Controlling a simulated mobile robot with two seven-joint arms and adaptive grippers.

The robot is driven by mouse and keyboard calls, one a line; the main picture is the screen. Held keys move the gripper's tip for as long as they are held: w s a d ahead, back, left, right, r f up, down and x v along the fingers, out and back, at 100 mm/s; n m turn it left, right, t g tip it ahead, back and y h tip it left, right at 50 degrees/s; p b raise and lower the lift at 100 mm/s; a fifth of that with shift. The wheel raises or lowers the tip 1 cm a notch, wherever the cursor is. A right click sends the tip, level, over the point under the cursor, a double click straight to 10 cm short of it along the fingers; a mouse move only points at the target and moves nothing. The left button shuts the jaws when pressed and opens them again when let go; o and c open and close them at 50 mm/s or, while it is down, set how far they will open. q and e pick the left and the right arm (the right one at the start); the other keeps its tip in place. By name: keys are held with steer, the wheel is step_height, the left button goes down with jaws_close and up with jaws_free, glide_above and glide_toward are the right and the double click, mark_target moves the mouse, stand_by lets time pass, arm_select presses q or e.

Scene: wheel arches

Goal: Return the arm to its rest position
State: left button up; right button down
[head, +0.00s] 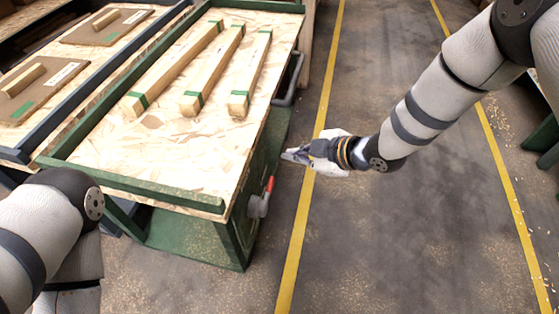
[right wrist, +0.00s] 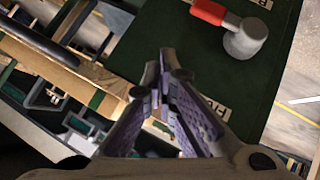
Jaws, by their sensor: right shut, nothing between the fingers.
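My right arm reaches in from the upper right in the head view. Its gripper (head: 298,155) is shut and empty, held above the floor just right of the green-framed table (head: 150,190). In the right wrist view the gripper's fingers (right wrist: 163,65) are together with nothing between them, pointing towards the green side of the table. My left arm shows at the lower left of the head view, but its gripper is out of frame.
Three wooden bars with green ends, one of them a beam (head: 250,75), lie on the table. A grey lever with a red grip (head: 260,200) sticks out of its right side, close below my right gripper. A yellow line (head: 307,190) runs along the floor. Open floor lies right of it.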

arm_select(q)
steer(key=shift+r, duration=0.2)
arm_select(e)
steer(key=shift+s+d+r, duration=0.25)
steer(key=shift+d+r, duration=0.55)
steer(key=s+d+f+m+g+h+p, duration=0.25)
steer(key=s+m, duration=0.25)
steer(key=s, duration=0.6)
steer(key=s+d+f+m+g+h+p, duration=0.1)
steer(key=s+d+f+m+p, duration=0.2)
steer(key=s, duration=0.7)
arm_select(q)
steer(key=w+r+t+p, duration=0.3)
steer(key=w+r+p, duration=0.3)
steer(key=w+r, duration=0.4)
step_height(320, 180, up, 2)
steer(key=shift+t, duration=0.4)
arm_select(e)
steer(key=s+d+r+m+g+h, duration=0.1)
steer(key=s+d+r+m+g, duration=0.1)
steer(key=s, duration=0.6)
steer(key=s+d+r+m+g+h, duration=0.1)
steer(key=s+d+r+m+g, duration=0.1)
steer(key=s, duration=0.7)
steer(key=s+d+r+m+g+h, duration=0.2)
steer(key=s+m, duration=0.3)
steer(key=s, duration=0.4)
steer(key=shift+s+d+r, duration=0.25)
steer(key=shift+d+r, duration=0.1)
steer(key=shift+d, duration=0.4)
